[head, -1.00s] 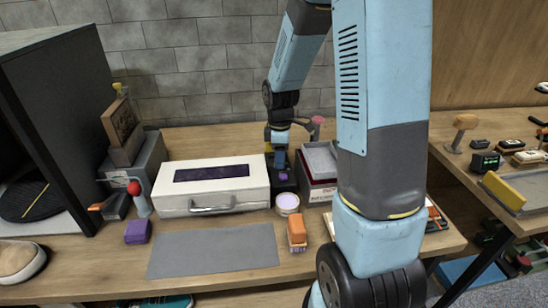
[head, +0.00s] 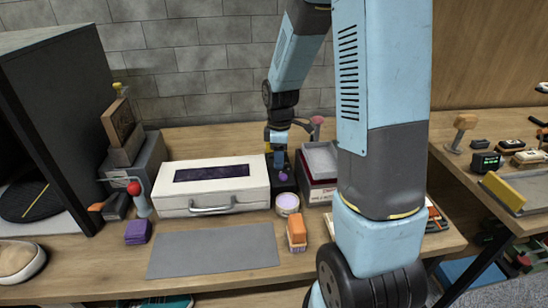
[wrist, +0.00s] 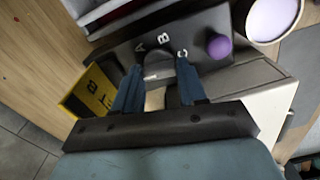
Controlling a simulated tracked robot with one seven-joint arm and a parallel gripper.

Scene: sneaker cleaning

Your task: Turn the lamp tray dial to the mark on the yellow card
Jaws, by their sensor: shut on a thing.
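The dark lamp tray box (wrist: 205,18) shows in the wrist view with letters A, B and C beside a grey dial (wrist: 158,70). My gripper (wrist: 159,66) is shut on this dial, one blue finger on each side. The fingers hide part of the dial, and I cannot tell which letter it points at. The yellow card (wrist: 82,101) stands left of my gripper with a dark mark that looks like a B. A purple knob (wrist: 219,46) sits on the box right of the letters. In the head view my gripper (head: 281,160) is over the box, behind the purple knob (head: 284,176).
A white case (head: 215,207) stands left of the box, with a round tub (head: 287,203) in front. A grey and red box (head: 320,165) is close on the right. A grey mat (head: 213,250) lies empty in front. An orange-topped brush (head: 297,230) stands beside it.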

